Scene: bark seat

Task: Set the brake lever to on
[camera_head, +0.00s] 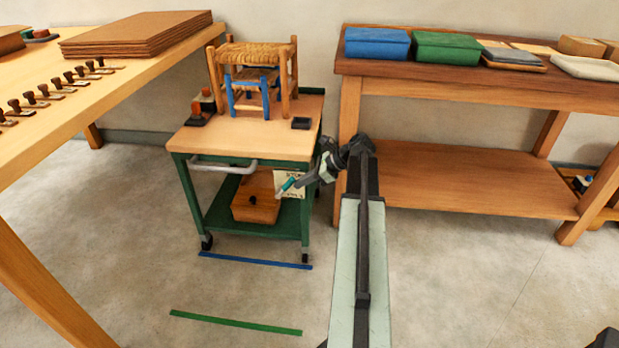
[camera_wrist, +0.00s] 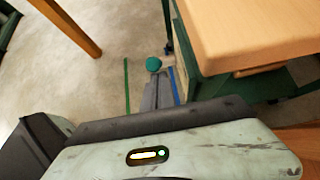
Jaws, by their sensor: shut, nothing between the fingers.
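The green cart (camera_head: 249,143) with a wooden top stands in the middle of the head view. A grey handle (camera_head: 224,165) runs along its front. A pale card (camera_head: 291,188) with blurred lettering hangs at its right front, partly covered by my gripper. I cannot make out a brake lever for sure in either view. My gripper (camera_head: 288,184) has a teal tip and is shut and empty, in front of the card. In the wrist view the teal tip (camera_wrist: 153,64) is over the floor, left of the cart (camera_wrist: 250,30).
A woven stool (camera_head: 257,55) and small dark blocks stand on the cart; a wooden box (camera_head: 255,197) sits on its lower shelf. Blue (camera_head: 254,260) and green (camera_head: 235,322) floor lines lie in front. Benches flank it left (camera_head: 110,90) and right (camera_head: 456,88). Floor in front is clear.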

